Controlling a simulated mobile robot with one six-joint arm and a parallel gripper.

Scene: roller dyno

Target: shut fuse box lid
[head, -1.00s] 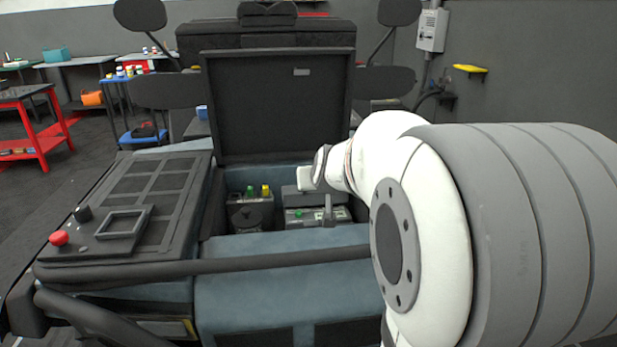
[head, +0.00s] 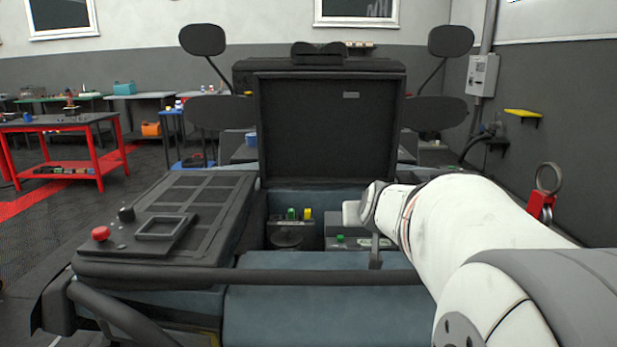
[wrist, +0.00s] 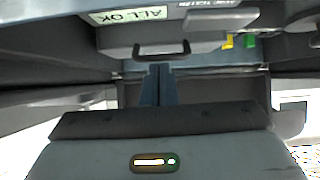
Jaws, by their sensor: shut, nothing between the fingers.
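The grey fuse box (head: 352,244) sits in the open bay at the front of the vehicle, right of the green and yellow caps, partly hidden by my arm. In the wrist view a grey panel with a dark handle (wrist: 161,50), seemingly the fuse box lid, lies beyond my fingers. An "ALL OK" label (wrist: 128,15) shows beside it. I cannot tell how far the lid stands open. My gripper (wrist: 158,72) is shut and empty, its fingertips close below the handle in that picture; contact is unclear. In the head view my arm largely hides it.
A large black cover (head: 328,125) stands upright behind the bay. A dark bar (head: 320,277) crosses in front of it. A control panel with a red button (head: 101,233) lies left. Green (head: 291,214) and yellow (head: 308,214) caps stand beside the fuse box.

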